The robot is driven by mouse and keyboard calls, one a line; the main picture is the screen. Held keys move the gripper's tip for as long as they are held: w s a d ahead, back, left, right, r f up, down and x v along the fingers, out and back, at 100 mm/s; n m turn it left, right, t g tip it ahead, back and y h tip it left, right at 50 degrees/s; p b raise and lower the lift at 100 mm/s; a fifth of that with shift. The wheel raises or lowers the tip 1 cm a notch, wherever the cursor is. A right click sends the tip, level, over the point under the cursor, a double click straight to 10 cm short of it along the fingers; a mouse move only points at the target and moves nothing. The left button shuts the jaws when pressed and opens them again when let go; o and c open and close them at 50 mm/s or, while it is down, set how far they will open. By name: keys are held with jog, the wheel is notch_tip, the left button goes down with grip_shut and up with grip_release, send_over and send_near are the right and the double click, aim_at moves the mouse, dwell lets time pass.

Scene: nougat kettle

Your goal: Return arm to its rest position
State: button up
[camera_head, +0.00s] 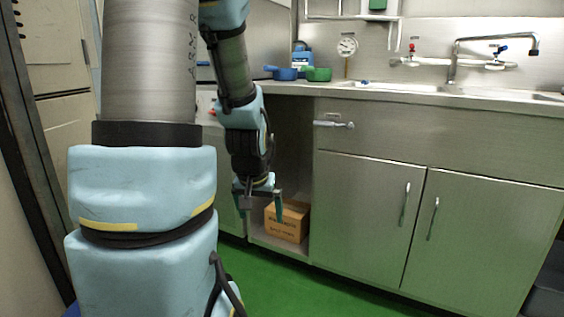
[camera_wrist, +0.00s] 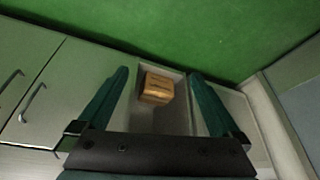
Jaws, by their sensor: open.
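My gripper (camera_head: 259,203) hangs pointing down in front of an open cabinet bay in the head view. Its two green fingers are spread with nothing between them, as the wrist view (camera_wrist: 158,92) also shows. My arm reaches down from the upper left of the head view. A cardboard box (camera_head: 288,222) with dark print sits on the floor of the open bay, just beyond the fingers. In the wrist view the box (camera_wrist: 157,89) shows between the fingers but farther off, apart from them.
Closed steel cabinet doors (camera_head: 369,212) stand right of the bay. Above is a steel counter (camera_head: 440,97) with a sink, a tap (camera_head: 497,44), a blue pan (camera_head: 283,73) and a green pan (camera_head: 318,74). The green floor (camera_head: 300,285) in front is clear.

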jog(key=s+a+r+g+p, duration=0.2)
jog(key=s+g, duration=0.1)
jog(key=s, duration=0.6)
notch_tip(320, 180, up, 28)
jog(key=p, duration=2.7)
jog(key=shift+w+d+n, duration=0.2)
jog(key=shift+d+n, duration=0.05)
jog(key=shift+n, duration=0.15)
